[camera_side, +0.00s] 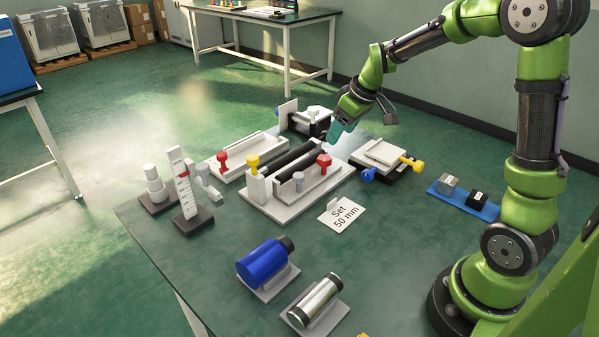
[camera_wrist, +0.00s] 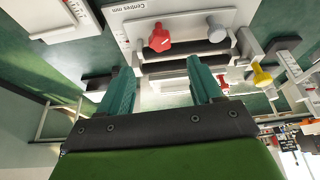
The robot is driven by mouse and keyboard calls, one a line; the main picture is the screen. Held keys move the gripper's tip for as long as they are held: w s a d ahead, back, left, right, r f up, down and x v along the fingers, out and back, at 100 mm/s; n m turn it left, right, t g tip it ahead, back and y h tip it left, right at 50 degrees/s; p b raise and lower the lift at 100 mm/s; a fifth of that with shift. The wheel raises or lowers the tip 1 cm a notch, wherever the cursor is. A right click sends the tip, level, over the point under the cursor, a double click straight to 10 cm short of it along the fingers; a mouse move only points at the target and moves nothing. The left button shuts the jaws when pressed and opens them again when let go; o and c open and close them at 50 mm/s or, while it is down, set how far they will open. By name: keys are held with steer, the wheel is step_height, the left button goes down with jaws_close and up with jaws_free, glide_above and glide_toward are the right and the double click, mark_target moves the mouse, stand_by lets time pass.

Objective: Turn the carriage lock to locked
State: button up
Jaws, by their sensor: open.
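A red knob (camera_side: 324,160) stands on the white plate of the central fixture (camera_side: 290,208), with a grey knob (camera_side: 298,180) to its left. The wrist view shows the red knob (camera_wrist: 160,38) with a small pale mark, and the grey knob (camera_wrist: 217,29) beside it. No readable label names the carriage lock, so I cannot tell for sure which knob it is or its setting. My gripper (camera_side: 337,133) is open and empty, above and behind the red knob in the side view. In the wrist view its teal fingers (camera_wrist: 163,75) are spread apart, with the red knob beyond their tips.
A yellow knob (camera_side: 253,164) stands at the fixture's left end. Another red knob (camera_side: 222,158) sits on a rail farther left. A right-hand block has yellow (camera_side: 411,163) and blue (camera_side: 368,174) knobs. A "Set 50 mm" card (camera_side: 343,213) lies in front.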

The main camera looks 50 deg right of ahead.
mark_target(325, 158)
steer(key=x, duration=1)
steer(key=c, duration=1.1)
steer(key=shift+o, duration=0.2)
steer(key=shift+a+m+h, duration=0.2)
steer(key=shift+m+h, duration=0.1)
steer(key=shift+m, duration=0.3)
steer(key=shift+m+h, duration=0.5)
steer(key=shift+m, duration=1.1)
steer(key=o, duration=1.1)
steer(key=shift+c, duration=0.2)
steer(key=v, duration=1.7)
steer(key=shift+w, duration=0.15)
